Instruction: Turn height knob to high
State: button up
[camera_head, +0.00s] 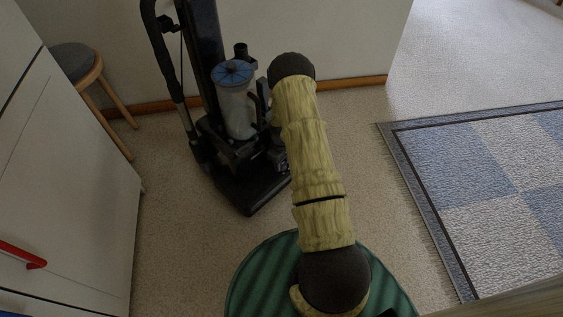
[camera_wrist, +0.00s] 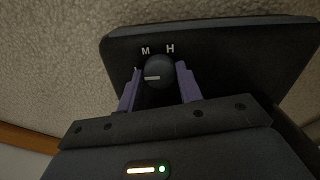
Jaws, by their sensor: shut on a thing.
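The height knob (camera_wrist: 159,74) is a round dark dial on the black top of the vacuum's base (camera_wrist: 225,55). A white pointer mark on the knob points left, below the letter M. The letter H stands above the knob, to the right of M. My gripper (camera_wrist: 159,69) has its two purple fingers on either side of the knob, shut on it. The head view shows the black upright vacuum (camera_head: 240,190) with a clear, blue-topped canister; my arm reaches to its right side and hides the knob and my gripper there.
A white cabinet (camera_head: 85,190) with a red handle stands at the left, with a round stool (camera_head: 75,60) behind it. A wall is behind the vacuum. A blue and white checked rug (camera_head: 490,190) lies at the right. Carpet between vacuum and rug is clear.

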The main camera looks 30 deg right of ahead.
aim_at(282, 164)
jog(key=shift+p, duration=0.3)
jog(key=shift+d+r+m+p, duration=0.1)
jog(key=shift+r+m+p, duration=0.05)
jog(key=shift+m+p, duration=2.25)
jog(key=shift+m, duration=0.5)
jog(key=o, duration=1)
notch_tip(282, 164, up, 17)
jog(key=p, duration=0.8)
